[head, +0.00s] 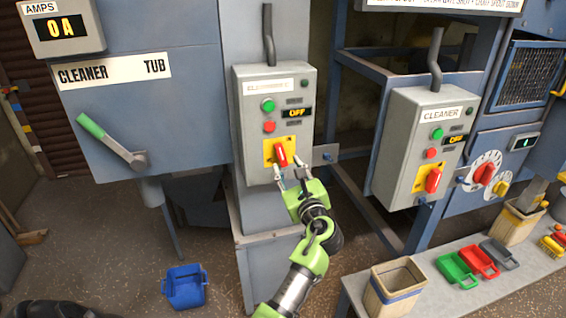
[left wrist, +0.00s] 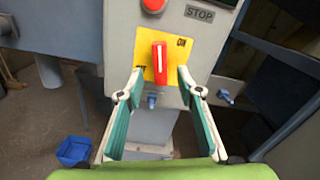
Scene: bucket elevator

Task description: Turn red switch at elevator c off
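The red switch (head: 281,155) sits on a yellow plate (head: 270,150) low on a grey control box (head: 246,170). The box's label is too blurred to read surely; its small display shows OFF. In the left wrist view the red switch (left wrist: 160,64) stands about upright with a white line, and a mark like ON is at the plate's upper right. My left gripper (head: 289,173) is open just below the switch, and its fingers (left wrist: 160,80) are spread to either side of it. Nothing is between the pads. My right gripper is not in view.
A second box labelled CLEANER (head: 408,150) with its own red switch (head: 433,180) hangs to the right. A green-handled lever (head: 110,140) is on the left panel. A blue bucket (head: 186,288) stands on the floor, and a bench (head: 440,300) holds bins and scoops at right.

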